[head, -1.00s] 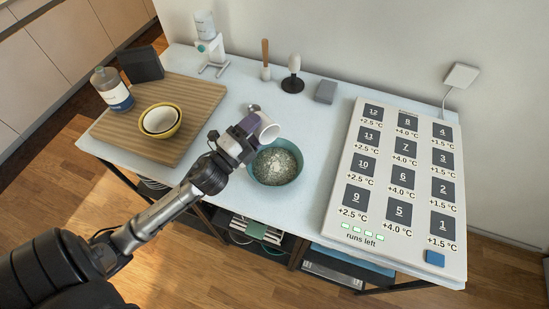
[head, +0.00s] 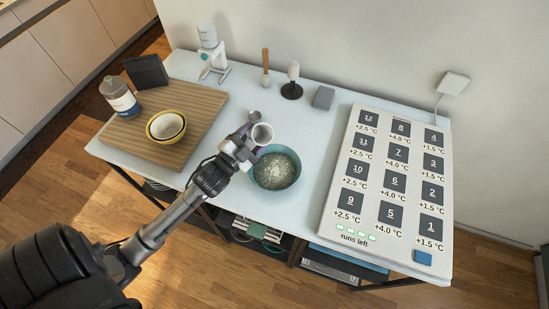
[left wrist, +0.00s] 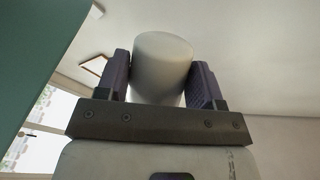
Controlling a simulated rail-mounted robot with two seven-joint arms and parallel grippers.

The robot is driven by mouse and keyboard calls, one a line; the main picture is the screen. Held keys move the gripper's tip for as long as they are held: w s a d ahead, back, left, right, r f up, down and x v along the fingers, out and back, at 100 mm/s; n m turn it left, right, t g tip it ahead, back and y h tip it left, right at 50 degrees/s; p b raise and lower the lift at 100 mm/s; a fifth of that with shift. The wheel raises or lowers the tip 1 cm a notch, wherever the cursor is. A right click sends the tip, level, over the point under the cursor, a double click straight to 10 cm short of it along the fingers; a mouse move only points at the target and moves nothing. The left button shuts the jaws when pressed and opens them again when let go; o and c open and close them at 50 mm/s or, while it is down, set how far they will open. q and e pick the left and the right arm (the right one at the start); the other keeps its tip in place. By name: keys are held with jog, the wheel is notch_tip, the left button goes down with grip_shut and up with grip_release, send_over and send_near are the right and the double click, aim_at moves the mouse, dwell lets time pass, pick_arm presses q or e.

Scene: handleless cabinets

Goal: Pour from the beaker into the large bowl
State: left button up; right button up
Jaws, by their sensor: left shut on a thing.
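My left gripper (head: 246,144) is shut on the white beaker (head: 262,134) and holds it at the back-left rim of the large bowl. The beaker's round mouth faces up toward the head camera; its inside looks pale, and I cannot tell whether anything is left in it. The large teal bowl (head: 277,181) stands on the table and holds a pale, speckled, grainy mass. In the left wrist view the beaker (left wrist: 161,68) sits between the two fingers, and a teal surface, likely the bowl, fills the left edge. My right gripper is not in view.
At left, a wooden board (head: 194,112) carries a yellow bowl (head: 152,134) and a bottle (head: 119,97). A large numbered panel (head: 346,231) fills the table's right. Bare table lies in front of the board.

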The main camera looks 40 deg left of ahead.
pick_arm(q)
jog(key=r+n+p, duration=0.1)
jog(key=p, duration=0.2)
jog(key=shift+a+r+n, duration=0.15)
jog(key=shift+r+n, duration=0.05)
jog(key=shift+n, duration=0.2)
jog(key=n+p, duration=0.1)
jog(key=a+f+n+g+p, duration=0.1)
jog(key=a+n+p, duration=0.1)
jog(key=p, duration=0.1)
jog(key=shift+w+a+f, duration=0.15)
jog(key=shift+w, duration=0.15)
jog(key=shift+w+a+f+n+g+h+p, duration=0.15)
jog(key=shift+a+f+n+g+p, duration=0.2)
jog(key=shift+n+p, duration=0.2)
jog(key=shift+a+f+n+g+h+p, duration=0.25)
jog(key=shift+a+n+p, duration=0.2)
jog(key=shift+n, duration=0.2)
jog(key=shift+w+a+f+n+g+h+p, duration=0.1)
jog(key=shift+a+f+n+g+p, duration=0.1)
jog(key=shift+a+f+n+p, duration=0.25)
